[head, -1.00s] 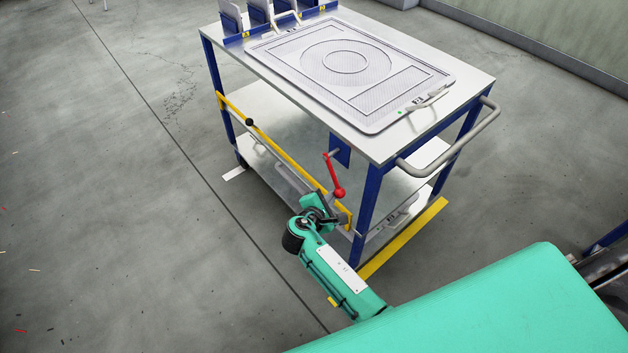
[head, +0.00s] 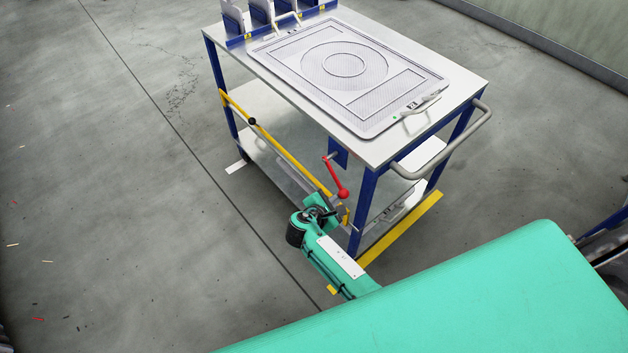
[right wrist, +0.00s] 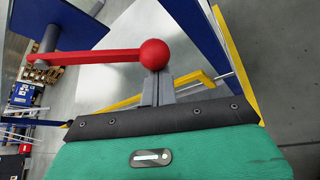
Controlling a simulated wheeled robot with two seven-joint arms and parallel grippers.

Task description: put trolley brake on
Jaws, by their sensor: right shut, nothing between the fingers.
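The trolley (head: 372,152) has blue legs, a grey top and a lower shelf. Its red brake lever (head: 336,175) with a ball knob hangs at the near side, below the top. In the right wrist view the lever (right wrist: 95,56) runs from the left to its red ball (right wrist: 154,51), right in front of the fingers. My right gripper (head: 338,205) is at the trolley's near side, just below the ball. In the right wrist view its grey fingers (right wrist: 158,85) are together, with nothing between them. I cannot tell whether they touch the ball. My left gripper is not in view.
A grey tray plate (head: 347,75) with a handle lies on the trolley top. A yellow bar (head: 280,147) with a black knob slants along the near side. A grey push handle (head: 455,145) sticks out at the right.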

